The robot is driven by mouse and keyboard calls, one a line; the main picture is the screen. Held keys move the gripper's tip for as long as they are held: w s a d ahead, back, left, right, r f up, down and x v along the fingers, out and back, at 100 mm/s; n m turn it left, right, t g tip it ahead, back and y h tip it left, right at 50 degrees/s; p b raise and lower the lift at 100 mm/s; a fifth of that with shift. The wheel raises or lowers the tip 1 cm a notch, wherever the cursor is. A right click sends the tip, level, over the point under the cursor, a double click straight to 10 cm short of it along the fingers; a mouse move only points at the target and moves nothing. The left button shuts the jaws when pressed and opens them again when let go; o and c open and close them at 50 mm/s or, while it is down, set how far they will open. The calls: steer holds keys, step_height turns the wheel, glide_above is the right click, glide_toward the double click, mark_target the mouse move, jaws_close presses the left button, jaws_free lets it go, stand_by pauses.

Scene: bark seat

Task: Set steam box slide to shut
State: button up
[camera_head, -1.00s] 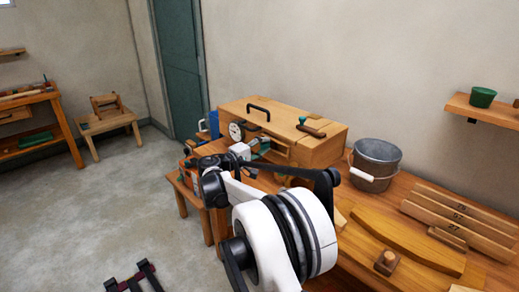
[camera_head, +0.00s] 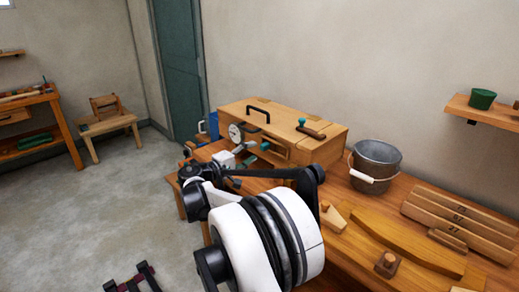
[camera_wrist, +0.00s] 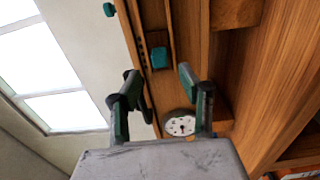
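The steam box (camera_head: 325,147) is a long wooden box at the back of the bench, with a black lid handle and a round dial on its front. Its slide, a teal block (camera_wrist: 159,57), sits in a grooved wooden track on the box in the wrist view. A teal knob (camera_head: 265,146) also shows on the box front in the head view. My gripper (camera_wrist: 157,76) is open and empty. Its two fingers stand apart, with the slide showing between and beyond their tips. In the head view my gripper (camera_head: 246,155) is in front of the box, partly hidden by my arm.
The dial (camera_wrist: 180,123) is close to the right finger in the wrist view. A brown bar with a teal knob (camera_head: 302,122) is on the lid. A metal bucket (camera_head: 376,160) stands right of the box. Wooden pieces (camera_head: 440,215) cover the bench's right side.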

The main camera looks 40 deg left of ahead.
steer(key=s, duration=0.5)
steer(key=shift+s+a, duration=0.3)
steer(key=shift+a, duration=0.1)
